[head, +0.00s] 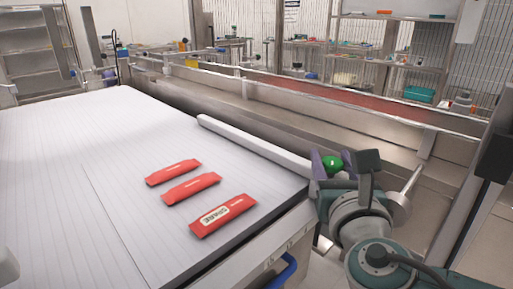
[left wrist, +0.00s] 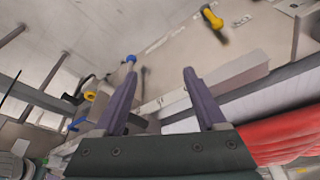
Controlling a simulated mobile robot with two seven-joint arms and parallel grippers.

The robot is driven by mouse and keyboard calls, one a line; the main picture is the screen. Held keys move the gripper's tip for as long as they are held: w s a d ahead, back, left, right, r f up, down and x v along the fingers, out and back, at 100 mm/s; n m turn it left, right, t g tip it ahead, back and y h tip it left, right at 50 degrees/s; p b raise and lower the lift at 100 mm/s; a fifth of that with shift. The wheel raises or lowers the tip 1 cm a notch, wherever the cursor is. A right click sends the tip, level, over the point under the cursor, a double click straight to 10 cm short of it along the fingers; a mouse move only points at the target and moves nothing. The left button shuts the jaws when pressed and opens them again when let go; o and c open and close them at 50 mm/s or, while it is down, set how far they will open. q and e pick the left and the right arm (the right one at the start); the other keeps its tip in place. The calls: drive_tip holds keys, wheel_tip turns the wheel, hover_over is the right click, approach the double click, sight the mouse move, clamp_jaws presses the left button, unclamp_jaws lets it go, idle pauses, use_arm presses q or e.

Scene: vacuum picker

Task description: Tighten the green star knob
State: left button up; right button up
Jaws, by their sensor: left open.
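The green star knob (head: 332,163) is at the right end of the conveyor, beside the metal frame. My right gripper (head: 333,161) is at the knob, with its purple fingers on either side of it. I cannot tell whether the fingers press on the knob. The knob's stem and lower part are hidden by the gripper and wrist. My left gripper (left wrist: 159,72) shows in the left wrist view, open, with nothing between its purple fingers. The green star knob is not seen in that view.
Several red packets (head: 190,188) lie on the white conveyor belt (head: 75,150). A long pale rail (head: 255,146) runs along the belt's far side up to the knob. A blue handle (head: 285,270) sticks out below the belt. A yellow part (left wrist: 213,19) shows in the left wrist view.

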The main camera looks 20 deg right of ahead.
clamp_jaws()
drive_tip(key=shift+h, duration=0.3)
drive_tip(key=m+g+h+b, duration=0.2)
drive_tip(key=m+h, duration=0.1)
drive_tip(key=shift+f+g, duration=0.2)
drive_tip(key=shift+g, duration=0.1)
drive_tip(key=m+g+h+b, duration=0.2)
drive_tip(key=g+b, duration=0.1)
drive_tip(key=b, duration=0.2)
drive_tip(key=m+g+h+b, duration=0.2)
drive_tip(key=m+g+b, duration=0.1)
drive_tip(key=g+b, duration=0.1)
drive_tip(key=m+g+h+b, duration=0.2)
drive_tip(key=m+g+b, duration=0.1)
drive_tip(key=g+b, duration=0.1)
drive_tip(key=shift+f+h+b, duration=0.1)
drive_tip(key=shift+h+b, duration=0.2)
drive_tip(key=shift+b, duration=0.55)
drive_tip(key=shift+r+m+g+b, duration=0.2)
drive_tip(key=shift+m+g+b, duration=0.3)
drive_tip(key=shift+b, duration=0.25)
drive_tip(key=shift+r, duration=0.1)
